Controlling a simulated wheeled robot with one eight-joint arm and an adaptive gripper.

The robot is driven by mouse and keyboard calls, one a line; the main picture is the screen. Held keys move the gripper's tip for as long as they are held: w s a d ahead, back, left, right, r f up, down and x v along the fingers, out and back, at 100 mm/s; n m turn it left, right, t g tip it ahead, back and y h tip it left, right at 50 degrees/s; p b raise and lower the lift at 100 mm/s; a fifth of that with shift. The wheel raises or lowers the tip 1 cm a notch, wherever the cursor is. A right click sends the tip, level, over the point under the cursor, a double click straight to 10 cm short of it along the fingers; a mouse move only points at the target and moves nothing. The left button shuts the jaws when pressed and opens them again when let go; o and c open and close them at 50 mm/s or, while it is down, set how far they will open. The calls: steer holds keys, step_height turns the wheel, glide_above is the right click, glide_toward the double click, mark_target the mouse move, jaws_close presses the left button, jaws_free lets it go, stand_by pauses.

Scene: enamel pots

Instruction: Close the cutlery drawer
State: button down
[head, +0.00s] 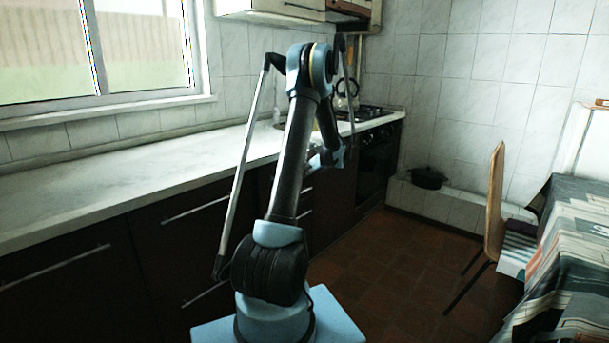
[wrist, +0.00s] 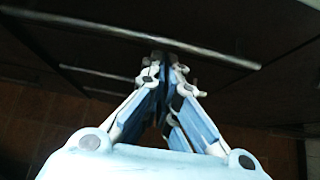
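My gripper (wrist: 167,66) is in the wrist view with its blue and white fingers drawn together at the tips. Nothing shows between them. In the head view my gripper (head: 328,160) is partly behind my arm, in front of the dark cabinets below the counter. In the wrist view a dark front with a long metal bar handle (wrist: 225,58) runs across just beyond the fingertips; whether they touch it I cannot tell. A second bar handle (wrist: 95,72) lies at the left. Which front is the cutlery drawer, and how far it stands out, is unclear in the dark.
The white counter (head: 120,180) runs along the left wall above dark cabinets. A stove with a kettle (head: 347,95) and a dark oven (head: 377,160) stand at its far end. A chair (head: 495,200) and a cloth-covered table (head: 575,270) are at right. The tiled floor between is clear.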

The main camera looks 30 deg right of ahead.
steer(key=s+d+f+v, duration=0.1)
steer(key=f+v, duration=0.1)
steer(key=v, duration=1)
steer(key=shift+s+a, duration=0.1)
steer(key=shift+a, duration=0.05)
